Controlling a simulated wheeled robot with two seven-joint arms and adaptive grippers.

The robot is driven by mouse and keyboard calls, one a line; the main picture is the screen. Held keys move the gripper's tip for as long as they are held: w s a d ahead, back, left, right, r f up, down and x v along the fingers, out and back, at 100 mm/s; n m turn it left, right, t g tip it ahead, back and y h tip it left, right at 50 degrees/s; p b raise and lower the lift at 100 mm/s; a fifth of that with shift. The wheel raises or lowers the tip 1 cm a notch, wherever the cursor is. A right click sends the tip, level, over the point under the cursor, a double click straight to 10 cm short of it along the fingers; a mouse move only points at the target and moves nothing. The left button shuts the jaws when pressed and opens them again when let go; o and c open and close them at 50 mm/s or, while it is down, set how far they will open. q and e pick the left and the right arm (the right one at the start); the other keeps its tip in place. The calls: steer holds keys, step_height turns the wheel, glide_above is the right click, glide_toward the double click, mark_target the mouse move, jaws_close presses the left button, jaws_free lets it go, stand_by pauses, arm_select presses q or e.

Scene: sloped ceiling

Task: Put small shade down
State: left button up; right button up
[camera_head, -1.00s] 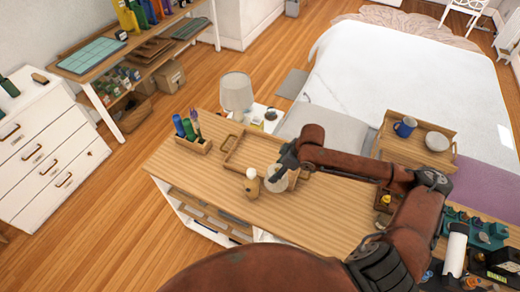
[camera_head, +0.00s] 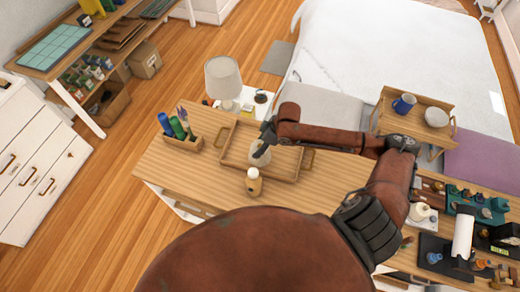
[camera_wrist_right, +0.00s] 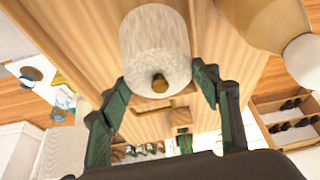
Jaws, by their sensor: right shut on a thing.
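The small shade (camera_head: 261,158), a pale whitish cylinder, is in my right gripper (camera_head: 263,146) at the left-middle of the wooden tray (camera_head: 233,138) in the head view. In the right wrist view, the shade (camera_wrist_right: 155,40) sits between the two dark green fingers of my right gripper (camera_wrist_right: 162,82), with a small brown knob-like end facing the camera. The gripper is shut on it. I cannot tell whether the shade touches the tray floor. Part of the shade is hidden behind the gripper in the head view. My left gripper is not in view.
A tan bottle (camera_head: 253,184) stands just in front of the tray. A pen holder (camera_head: 182,142) is left of it, and a table lamp (camera_head: 223,80) stands behind. The wooden desk top (camera_head: 200,190) is bare at front left. A wooden tray with a blue mug (camera_head: 404,103) is at back right.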

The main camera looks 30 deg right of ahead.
steer(key=shift+s+f, duration=0.15)
steer(key=shift+f, duration=2.05)
steer(key=o, duration=0.8)
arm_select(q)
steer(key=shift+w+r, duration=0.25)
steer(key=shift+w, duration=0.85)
arm_select(e)
steer(key=shift+o, duration=1)
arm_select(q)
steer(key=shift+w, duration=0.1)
arm_select(e)
steer(key=shift+r, duration=0.1)
